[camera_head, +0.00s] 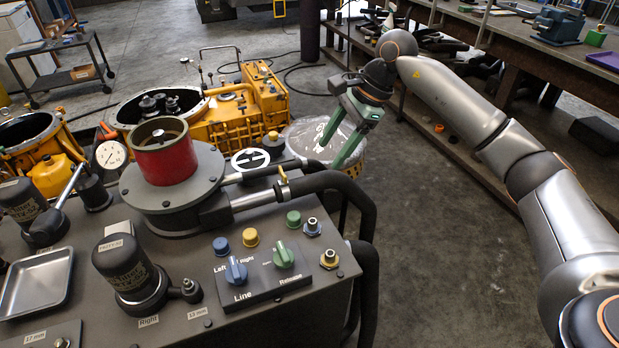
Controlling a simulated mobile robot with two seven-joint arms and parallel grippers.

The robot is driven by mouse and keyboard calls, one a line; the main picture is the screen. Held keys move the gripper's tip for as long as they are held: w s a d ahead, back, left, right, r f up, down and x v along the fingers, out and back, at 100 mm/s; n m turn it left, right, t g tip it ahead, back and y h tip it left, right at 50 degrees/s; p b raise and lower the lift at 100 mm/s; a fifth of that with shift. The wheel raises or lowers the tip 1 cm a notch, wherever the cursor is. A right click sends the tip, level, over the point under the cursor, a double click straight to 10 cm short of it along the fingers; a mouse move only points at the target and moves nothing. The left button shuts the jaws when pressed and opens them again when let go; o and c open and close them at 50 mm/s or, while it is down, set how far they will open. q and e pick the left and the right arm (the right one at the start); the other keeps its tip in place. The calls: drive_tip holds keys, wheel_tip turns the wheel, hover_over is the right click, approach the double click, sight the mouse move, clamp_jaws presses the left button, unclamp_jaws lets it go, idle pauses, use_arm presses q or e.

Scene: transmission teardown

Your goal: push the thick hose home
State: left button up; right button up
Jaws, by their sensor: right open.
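A thick black hose (341,184) runs from a metal pipe stub (250,200) on the grey test bench, then curves down past the bench's right edge. A brass-coloured clamp (284,187) sits near its left end. I cannot tell how far the hose sits over the stub. A thinner black hose (262,172) lies just behind it. My right gripper (329,156), with green fingers, is open and empty. It points down behind the hose, apart from it as far as I can see. My left gripper is not in view.
The bench carries a red cylinder (165,160), a control panel with knobs (236,270), a black filter canister (130,268) and a metal tray (38,283). A plastic-lined bin (310,135) stands behind the hose. Yellow transmission housings (215,122) are at the back left. Floor right of the bench is clear.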

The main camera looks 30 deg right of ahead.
sight(291, 184)
drive_tip(key=x, duration=1)
clamp_jaws()
idle(0.5)
drive_tip(key=shift+w+a+r, duration=0.1)
drive_tip(key=shift+w+a, duration=0.05)
drive_tip(key=shift+a, duration=2.55)
unclamp_jaws()
